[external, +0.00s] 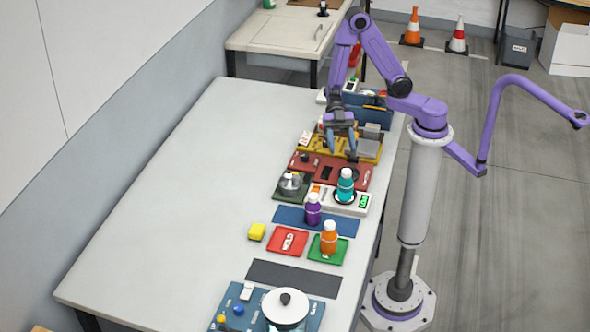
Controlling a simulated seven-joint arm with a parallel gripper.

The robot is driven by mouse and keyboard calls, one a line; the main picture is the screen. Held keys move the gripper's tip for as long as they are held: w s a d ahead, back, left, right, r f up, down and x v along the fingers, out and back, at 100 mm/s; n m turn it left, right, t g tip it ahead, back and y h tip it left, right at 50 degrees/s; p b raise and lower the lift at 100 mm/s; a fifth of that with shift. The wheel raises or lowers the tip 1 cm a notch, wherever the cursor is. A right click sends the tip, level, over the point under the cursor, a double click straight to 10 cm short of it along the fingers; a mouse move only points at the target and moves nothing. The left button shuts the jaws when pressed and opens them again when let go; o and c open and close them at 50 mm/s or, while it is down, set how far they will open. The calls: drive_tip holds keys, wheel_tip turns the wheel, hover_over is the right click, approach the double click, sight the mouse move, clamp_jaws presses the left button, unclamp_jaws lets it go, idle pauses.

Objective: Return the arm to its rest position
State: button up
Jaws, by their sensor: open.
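My gripper (342,152) points down over the far part of the long white table (180,190), above the red tray (312,161) and the yellow tray (370,149). Its two fingers are apart, and I see nothing between them. The height of the fingertips above the trays is hard to tell. My purple arm reaches from its column at the table's right side, bent at the elbow.
A blue bin (372,115) stands beyond the gripper. A white-lidded pot (286,308) is at the near end. The table's left side is clear.

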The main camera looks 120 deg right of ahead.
drive_tip(key=shift+s+d+r, duration=0.15)
drive_tip(key=shift+d, duration=0.2)
drive_tip(key=shift+a, duration=0.1)
drive_tip(key=w+a+r+t+h, duration=0.2)
drive_tip(key=w+a+h, duration=0.1)
drive_tip(key=a+h, duration=0.4)
drive_tip(key=s+r+m+g+h, duration=0.1)
drive_tip(key=s+g+h, duration=0.4)
drive_tip(key=s, duration=1.6)
drive_tip(key=shift+s+a+r+g, duration=0.35)
drive_tip(key=shift+r+g, duration=0.2)
drive_tip(key=shift+g, duration=0.35)
